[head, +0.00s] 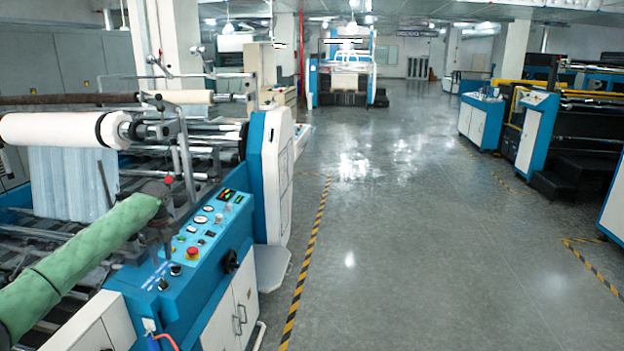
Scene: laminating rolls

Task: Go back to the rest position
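A green, quilted-looking roll (85,255) slants up from the lower left corner over the near machine. Dark grey parts at its upper end blend into the machine behind. I cannot clearly pick out my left gripper's fingers there, nor tell whether they are open or shut. My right gripper does not show. A white roll (60,130) lies across the machine at the left, with pale blue-white sheet hanging below it.
A blue control panel (205,232) with buttons and dials tops a white cabinet at the left. An open grey aisle (400,250) with yellow-black floor tape (308,260) runs ahead. Blue machines with dark steps (555,186) stand at the right; another machine (343,75) stands at the back.

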